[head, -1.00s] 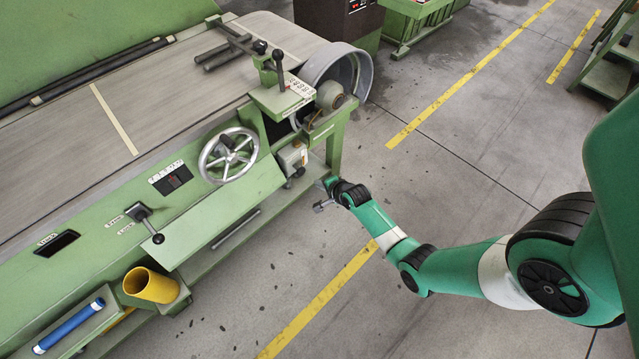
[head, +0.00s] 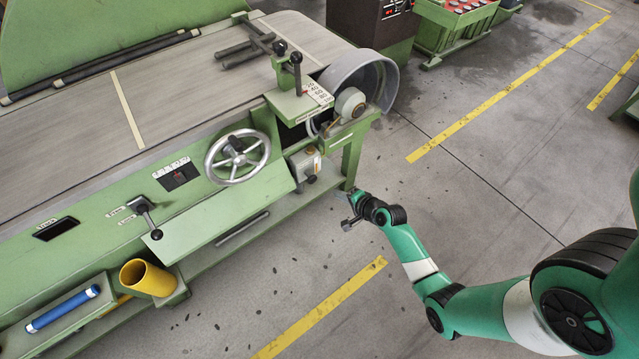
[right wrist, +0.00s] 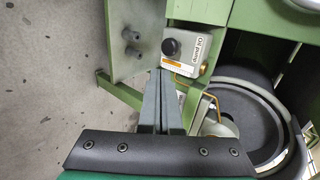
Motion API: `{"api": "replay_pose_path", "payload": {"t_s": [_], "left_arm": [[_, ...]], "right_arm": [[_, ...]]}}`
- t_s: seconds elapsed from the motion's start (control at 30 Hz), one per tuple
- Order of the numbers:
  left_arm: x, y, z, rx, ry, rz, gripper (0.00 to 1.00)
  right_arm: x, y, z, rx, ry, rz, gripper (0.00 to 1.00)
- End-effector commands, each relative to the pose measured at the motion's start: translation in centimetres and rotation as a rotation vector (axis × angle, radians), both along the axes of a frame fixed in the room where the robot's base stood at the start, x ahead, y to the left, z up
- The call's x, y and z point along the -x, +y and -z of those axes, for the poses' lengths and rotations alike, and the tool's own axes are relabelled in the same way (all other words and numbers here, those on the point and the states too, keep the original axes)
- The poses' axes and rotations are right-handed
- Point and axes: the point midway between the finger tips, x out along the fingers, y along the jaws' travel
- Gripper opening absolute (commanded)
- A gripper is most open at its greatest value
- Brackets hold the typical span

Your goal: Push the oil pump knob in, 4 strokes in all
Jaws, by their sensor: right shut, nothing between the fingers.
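The oil pump is a small light-grey box (head: 304,162) under the machine's right end, with a black round knob (head: 312,179) on it. In the right wrist view the box (right wrist: 191,40) carries an upside-down "Oil pump" label, and the black knob (right wrist: 171,47) stands out from its face. My right gripper (head: 347,193) is to the right of the knob, with a gap between them. In the right wrist view its shut, empty fingers (right wrist: 161,73) point up toward the knob, their tips just below it in the picture. My left gripper is not in view.
A handwheel (head: 237,157) and a lever (head: 148,217) are on the green front left of the pump. A green leg (head: 352,160) stands beside it. A brass pipe (right wrist: 190,80) runs below the box in the wrist view. The floor in front is clear.

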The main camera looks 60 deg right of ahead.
Motion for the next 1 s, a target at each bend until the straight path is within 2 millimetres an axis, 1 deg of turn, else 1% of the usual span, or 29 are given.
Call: {"api": "replay_pose_path", "payload": {"t_s": [0.03,0.4,0.5,0.63,0.77,1.0], "left_arm": [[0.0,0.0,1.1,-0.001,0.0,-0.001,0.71],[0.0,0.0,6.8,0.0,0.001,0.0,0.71],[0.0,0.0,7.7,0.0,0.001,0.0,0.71],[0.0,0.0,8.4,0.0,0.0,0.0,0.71],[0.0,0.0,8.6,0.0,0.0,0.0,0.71],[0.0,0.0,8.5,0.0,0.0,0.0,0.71]], "right_arm": [[-0.7,-0.3,1.0,0.002,-0.001,-0.002,0.0],[-6.4,-3.2,6.0,0.002,-0.002,-0.001,0.0],[-8.0,-4.0,5.9,0.003,-0.003,0.0,0.0],[-9.2,-4.6,5.9,0.002,-0.001,-0.001,0.0],[-9.7,-4.8,5.8,0.0,-0.001,0.001,0.0],[-9.7,-4.8,5.7,0.0,-0.001,0.001,0.0]]}}
